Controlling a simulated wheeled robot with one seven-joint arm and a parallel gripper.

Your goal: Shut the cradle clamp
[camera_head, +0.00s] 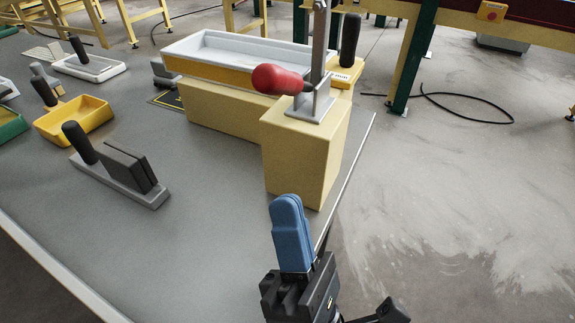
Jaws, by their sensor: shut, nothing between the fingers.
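The clamp stands on a grey base plate (311,106) on top of a beige block at the table's right edge. Its red handle (278,80) lies about level and points left. A grey metal bar (320,40) rises upright from it and runs out of the top of the picture. My gripper (288,208), with blue fingers, is shut and empty. It appears below the block in the picture, apart from the clamp. Behind and left of the clamp, a grey-white tray with yellow sides (240,50) rests on the beige cradle (215,108).
A black-handled tool (349,45) on a yellow base is close behind the clamp. More black-handled tools (118,165) and yellow (75,122), white (92,66) and green trays (8,124) lie on the left of the grey table (190,240). Bare floor lies right.

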